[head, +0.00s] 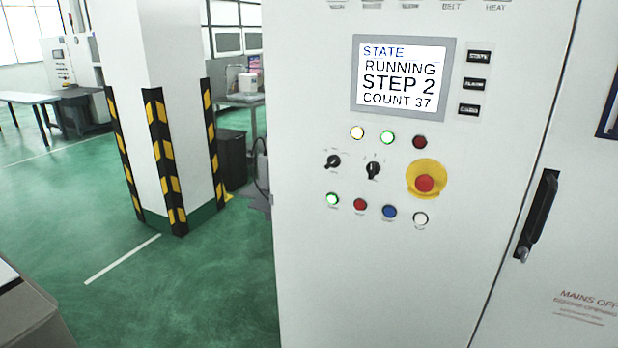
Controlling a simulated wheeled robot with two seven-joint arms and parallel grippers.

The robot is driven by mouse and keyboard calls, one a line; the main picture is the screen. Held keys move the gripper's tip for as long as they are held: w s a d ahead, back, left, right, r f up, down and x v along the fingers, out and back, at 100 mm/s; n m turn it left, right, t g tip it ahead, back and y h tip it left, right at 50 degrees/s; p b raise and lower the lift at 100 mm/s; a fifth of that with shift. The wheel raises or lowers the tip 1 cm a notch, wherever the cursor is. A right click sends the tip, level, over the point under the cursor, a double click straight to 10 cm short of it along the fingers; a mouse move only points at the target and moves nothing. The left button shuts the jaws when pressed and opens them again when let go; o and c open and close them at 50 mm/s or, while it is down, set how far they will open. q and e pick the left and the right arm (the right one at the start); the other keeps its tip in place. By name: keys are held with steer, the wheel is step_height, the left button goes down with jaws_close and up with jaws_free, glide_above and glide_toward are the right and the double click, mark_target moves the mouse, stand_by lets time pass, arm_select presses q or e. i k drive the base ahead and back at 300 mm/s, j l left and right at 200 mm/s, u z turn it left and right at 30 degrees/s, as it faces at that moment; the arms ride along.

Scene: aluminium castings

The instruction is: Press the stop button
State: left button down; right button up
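A light grey control cabinet (310,270) fills the right half of the head view. Its lower button row holds a lit green button (332,199), a small red button (360,204), a blue button (390,212) and a white button (420,219). The labels under them are too small to read, so I cannot tell from text which is the stop button. A larger red mushroom button (424,184) sits on a yellow disc above right. The screen (400,75) reads "STATE RUNNING STEP 2 COUNT 37". Neither of my grippers is in view.
Two black rotary switches (373,170) and several lamps (388,137) sit above the button row. A black door handle (538,215) stands out at right. A pillar (175,110) with black-yellow guards stands left. Green floor (220,290) between pillar and cabinet is clear.

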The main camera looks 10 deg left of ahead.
mark_target(359, 205)
steer(key=i+u, duration=0.25)
steer(key=i, duration=0.15)
steer(key=i+l+u, duration=0.2)
steer(key=i, duration=0.2)
